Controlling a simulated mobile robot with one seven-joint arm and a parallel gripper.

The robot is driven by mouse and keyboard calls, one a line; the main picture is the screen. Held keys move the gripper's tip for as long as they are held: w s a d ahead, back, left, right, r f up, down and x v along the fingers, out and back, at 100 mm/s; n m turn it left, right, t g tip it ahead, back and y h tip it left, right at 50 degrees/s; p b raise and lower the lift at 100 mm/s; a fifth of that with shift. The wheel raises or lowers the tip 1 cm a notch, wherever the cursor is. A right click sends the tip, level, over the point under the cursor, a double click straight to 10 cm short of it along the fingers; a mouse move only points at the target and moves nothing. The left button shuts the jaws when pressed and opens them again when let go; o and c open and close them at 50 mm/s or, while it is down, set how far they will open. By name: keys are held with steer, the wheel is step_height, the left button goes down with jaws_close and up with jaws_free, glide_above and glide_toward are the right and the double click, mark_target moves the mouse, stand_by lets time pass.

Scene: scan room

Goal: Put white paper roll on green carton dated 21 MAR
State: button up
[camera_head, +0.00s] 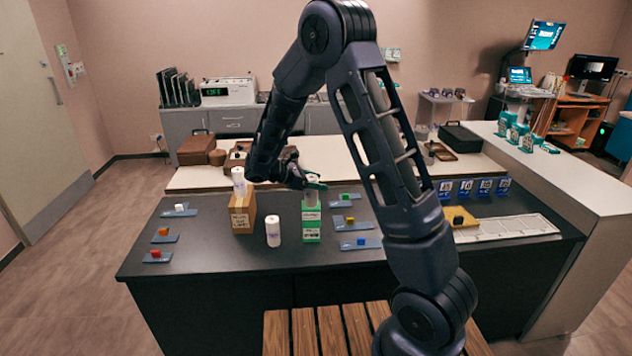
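A green carton (312,234) with white labels stands on the dark table and looks like two stacked boxes; the label dates are too small to read. A pale grey-white roll (311,198) stands upright at its top. My gripper (313,183) is at the top of this roll, partly hiding it; whether the fingers grip it cannot be told. A second white roll (273,231) stands upright on the table, left of the green carton. A third white roll (239,182) is at the top of a brown carton (242,215) farther left.
Blue trays with small coloured cubes lie on both sides, such as a left tray (158,257) and a right tray (361,244). A white rack (505,228) lies at right. My arm crosses the view.

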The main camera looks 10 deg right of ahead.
steer(key=shift+r, duration=0.1)
steer(key=shift+a+r, duration=0.15)
steer(key=shift+a, duration=0.05)
steer(key=v, duration=1.2)
steer(key=s+d+r+m+g+y, duration=0.25)
steer(key=s+d+r+m, duration=0.2)
steer(key=d, duration=0.55)
steer(key=s+d+r+m+g+y, duration=0.1)
steer(key=s+d+r+m+y, duration=0.35)
steer(key=d, duration=0.55)
steer(key=s+d+r+m+t+y, duration=0.2)
steer(key=s+d+m+y, duration=0.1)
steer(key=s, duration=0.5)
steer(key=s+d+r+m+t+y, duration=0.2)
steer(key=s+d+m+t+y, duration=0.1)
steer(key=s+d+m, duration=0.3)
steer(key=shift+s+d+m, duration=0.25)
steer(key=shift+s+m, duration=0.85)
